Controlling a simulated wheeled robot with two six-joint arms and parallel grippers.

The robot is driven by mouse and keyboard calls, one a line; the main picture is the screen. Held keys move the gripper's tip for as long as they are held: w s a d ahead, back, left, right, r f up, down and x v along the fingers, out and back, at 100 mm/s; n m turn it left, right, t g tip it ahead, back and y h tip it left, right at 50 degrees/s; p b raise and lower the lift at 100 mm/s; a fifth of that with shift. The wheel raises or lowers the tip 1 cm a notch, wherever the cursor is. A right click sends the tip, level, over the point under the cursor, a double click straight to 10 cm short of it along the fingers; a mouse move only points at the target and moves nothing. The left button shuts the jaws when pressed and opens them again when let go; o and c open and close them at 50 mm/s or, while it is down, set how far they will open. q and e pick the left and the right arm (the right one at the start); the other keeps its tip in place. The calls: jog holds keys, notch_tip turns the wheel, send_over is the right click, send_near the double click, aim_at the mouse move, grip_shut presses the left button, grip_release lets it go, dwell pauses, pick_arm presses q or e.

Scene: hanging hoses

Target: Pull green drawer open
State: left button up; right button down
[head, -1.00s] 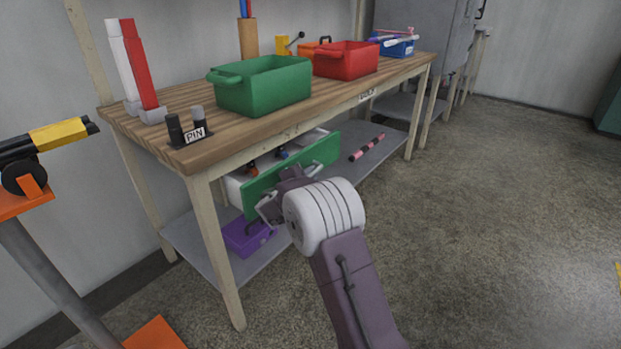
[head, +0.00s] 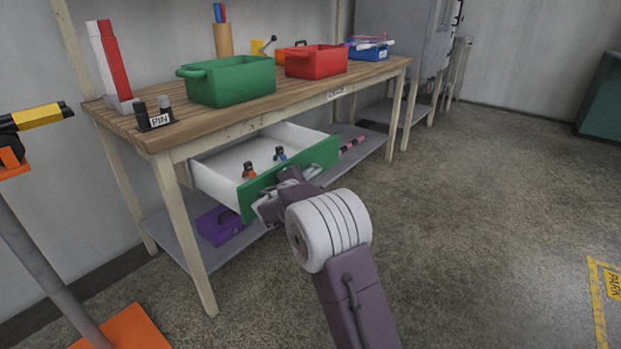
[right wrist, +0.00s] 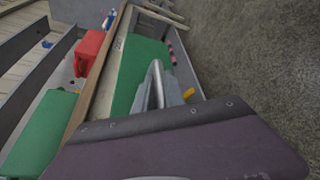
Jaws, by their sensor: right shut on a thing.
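The green drawer (head: 322,156) under the wooden workbench is pulled well out. Its white inside shows, with an orange-and-black item (head: 249,171) and a blue-and-black item (head: 280,154) in it. My right gripper (head: 268,204) is at the drawer's green front, shut on its handle. The right wrist view shows the metal handle (right wrist: 158,82) between the fingers, in front of the green face (right wrist: 141,68). My wrist hides part of the drawer front in the head view. My left gripper is not in view.
On the bench top (head: 165,132) stand a green bin (head: 232,82), a red bin (head: 316,62) and a PIN holder (head: 154,118). A purple box (head: 220,226) lies on the lower shelf. Open concrete floor lies to the right. An orange stand (head: 122,330) is at left.

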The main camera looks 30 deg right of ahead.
jog(key=shift+f, duration=0.1)
jog(key=c, duration=1.7)
grip_release()
jog(key=p+v, duration=0.3)
jog(key=v, duration=0.6)
